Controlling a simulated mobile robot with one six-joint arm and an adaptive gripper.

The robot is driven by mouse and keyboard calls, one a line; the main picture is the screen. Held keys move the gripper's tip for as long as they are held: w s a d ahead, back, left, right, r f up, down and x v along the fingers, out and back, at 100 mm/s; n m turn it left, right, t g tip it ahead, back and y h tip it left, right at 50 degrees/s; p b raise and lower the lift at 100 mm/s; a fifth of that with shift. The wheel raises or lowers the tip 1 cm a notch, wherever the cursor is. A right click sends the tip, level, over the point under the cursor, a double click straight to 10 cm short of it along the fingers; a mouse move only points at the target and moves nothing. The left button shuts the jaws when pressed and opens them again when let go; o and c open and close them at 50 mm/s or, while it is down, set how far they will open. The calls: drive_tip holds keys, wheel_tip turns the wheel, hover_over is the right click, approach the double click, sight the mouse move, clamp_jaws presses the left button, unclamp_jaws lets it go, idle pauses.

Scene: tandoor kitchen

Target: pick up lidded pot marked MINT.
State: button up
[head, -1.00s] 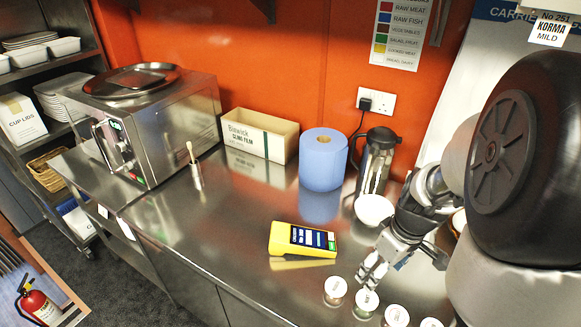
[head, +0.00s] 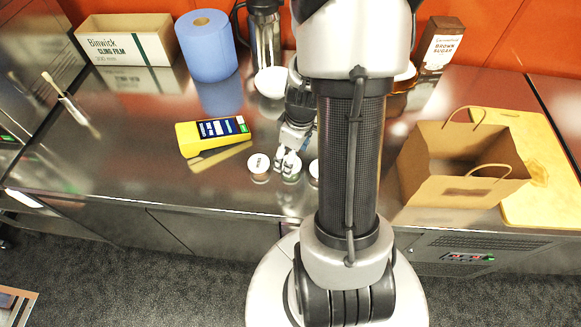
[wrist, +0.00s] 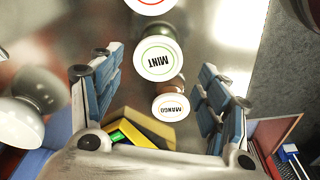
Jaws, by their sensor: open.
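The pot marked MINT (wrist: 156,58) has a white lid with a green ring and a greenish body. In the wrist view it lies between the tips of my open gripper (wrist: 155,72), with gaps on both sides. In the head view my gripper (head: 287,158) is just over the row of small pots, and the MINT pot (head: 292,174) shows partly beneath it. Nothing is in the jaws' grip.
Another white-lidded pot (head: 314,168) stands right of the MINT pot, partly behind my column. A yellow device (head: 215,134) lies left. A white bowl (head: 270,82) and blue roll (head: 206,46) stand behind. A paper bag (head: 450,170) stands right.

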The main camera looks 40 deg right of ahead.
drive_tip(key=f, duration=0.1)
drive_tip(key=f+b, duration=0.1)
drive_tip(key=f, duration=0.1)
drive_tip(key=f+b, duration=0.1)
drive_tip(key=f, duration=0.1)
drive_tip(key=shift+w+f, duration=0.15)
drive_tip(key=shift+w, duration=0.15)
drive_tip(key=c, duration=1)
drive_tip(key=shift+r, duration=0.2)
drive_tip(key=shift+c, duration=0.2)
